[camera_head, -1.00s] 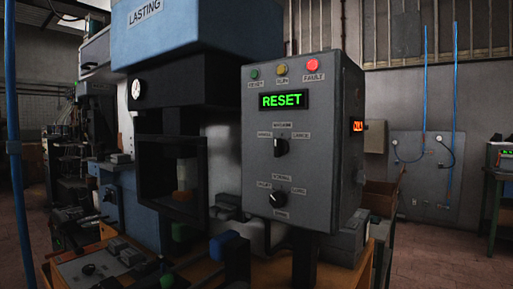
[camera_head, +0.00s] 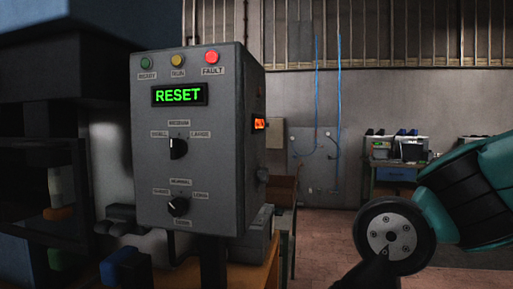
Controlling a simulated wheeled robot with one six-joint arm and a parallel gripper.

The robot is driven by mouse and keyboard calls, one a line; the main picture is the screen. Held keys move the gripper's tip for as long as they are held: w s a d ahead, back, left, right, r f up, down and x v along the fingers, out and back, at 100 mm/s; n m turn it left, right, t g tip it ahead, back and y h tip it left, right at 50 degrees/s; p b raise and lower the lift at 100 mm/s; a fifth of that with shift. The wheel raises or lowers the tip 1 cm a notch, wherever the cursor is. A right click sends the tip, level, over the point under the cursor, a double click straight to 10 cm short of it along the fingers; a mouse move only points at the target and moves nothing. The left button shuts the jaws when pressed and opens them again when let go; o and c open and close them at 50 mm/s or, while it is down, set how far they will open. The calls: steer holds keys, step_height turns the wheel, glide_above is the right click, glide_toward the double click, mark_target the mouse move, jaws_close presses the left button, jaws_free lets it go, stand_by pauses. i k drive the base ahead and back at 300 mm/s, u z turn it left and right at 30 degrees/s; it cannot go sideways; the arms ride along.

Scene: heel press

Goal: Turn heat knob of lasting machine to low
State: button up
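The lasting machine's grey control box (camera_head: 190,215) stands left of centre, with a green RESET display (camera_head: 179,95) on its front. An upper front knob (camera_head: 178,148) has small size labels around it. On the right side face are a small orange display (camera_head: 259,124) and a dark knob (camera_head: 262,174), seen nearly edge-on. I cannot read a heat label or any setting on that side. My teal and black arm shows at the right, apart from the box. My gripper's fingers are not visible.
The machine's dark body fills the left. A blue block (camera_head: 125,268) is at the lower left. A wooden bench (camera_head: 262,275) is under the box. A workbench (camera_head: 392,188) stands at the back right. Brick floor between is open.

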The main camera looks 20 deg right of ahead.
mark_target(264, 175)
steer(key=z, duration=0.05)
steer(key=k, duration=0.6)
steer(key=z, duration=0.7)
steer(key=i, duration=0.95)
steer(key=z, duration=0.1)
